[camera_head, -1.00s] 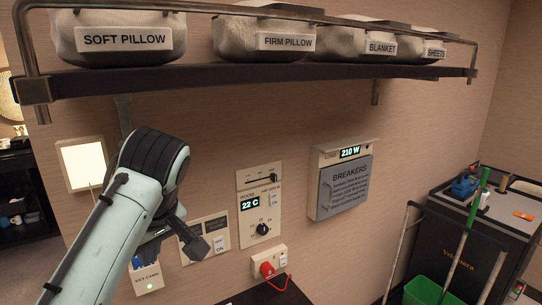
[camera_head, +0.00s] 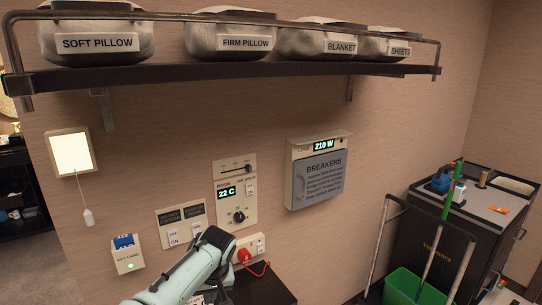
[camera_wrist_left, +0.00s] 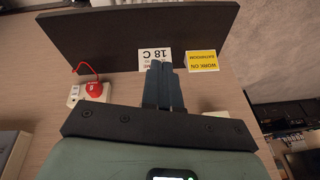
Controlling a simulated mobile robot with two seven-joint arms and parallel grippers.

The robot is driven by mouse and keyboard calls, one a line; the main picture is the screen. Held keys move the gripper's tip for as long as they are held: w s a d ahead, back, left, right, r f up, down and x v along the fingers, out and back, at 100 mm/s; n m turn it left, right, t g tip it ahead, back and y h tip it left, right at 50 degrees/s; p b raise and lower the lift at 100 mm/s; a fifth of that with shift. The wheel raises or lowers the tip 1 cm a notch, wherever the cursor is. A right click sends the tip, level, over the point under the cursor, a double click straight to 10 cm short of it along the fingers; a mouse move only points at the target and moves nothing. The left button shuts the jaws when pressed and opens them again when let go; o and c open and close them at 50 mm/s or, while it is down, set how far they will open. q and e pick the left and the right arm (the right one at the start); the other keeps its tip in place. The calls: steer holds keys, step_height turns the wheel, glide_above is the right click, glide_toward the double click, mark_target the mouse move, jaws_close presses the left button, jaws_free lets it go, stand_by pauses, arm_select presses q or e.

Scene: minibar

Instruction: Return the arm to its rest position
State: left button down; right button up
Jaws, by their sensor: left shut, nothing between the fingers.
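My left arm (camera_head: 192,272) comes in at the bottom of the head view, low before the wall, beside the dark desk top (camera_head: 262,290). Its fingers are hidden there. In the left wrist view, my left gripper (camera_wrist_left: 162,68) is shut and empty. Its dark fingertips appear close to a white "18 C" card (camera_wrist_left: 153,60) in the picture; I cannot tell if they touch. My right gripper is not in view.
A red plug (camera_head: 244,255) with a cord sits in a wall socket near the arm. Control panels (camera_head: 236,192), a breaker box (camera_head: 318,178) and a pillow shelf (camera_head: 230,75) are on the wall. A cart (camera_head: 425,240) and green bucket (camera_head: 408,288) stand right.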

arm_select(q)
steer(key=s+d+f+m+g+h, duration=0.1)
steer(key=s+f, duration=0.2)
steer(key=f, duration=0.8)
steer(key=s+d+f+m+g+h, duration=0.15)
steer(key=s+f, duration=0.25)
steer(key=f, duration=0.6)
steer(key=s+f+h, duration=0.2)
steer(key=s+f, duration=0.1)
steer(key=f, duration=0.8)
steer(key=s+f+n+h, duration=0.1)
steer(key=s+f, duration=0.4)
steer(key=s, duration=0.6)
steer(key=s+d+f+n+h, duration=0.1)
steer(key=s+f, duration=0.5)
steer(key=s, duration=0.5)
steer(key=shift+s, duration=0.2)
steer(key=shift+w+d, duration=0.1)
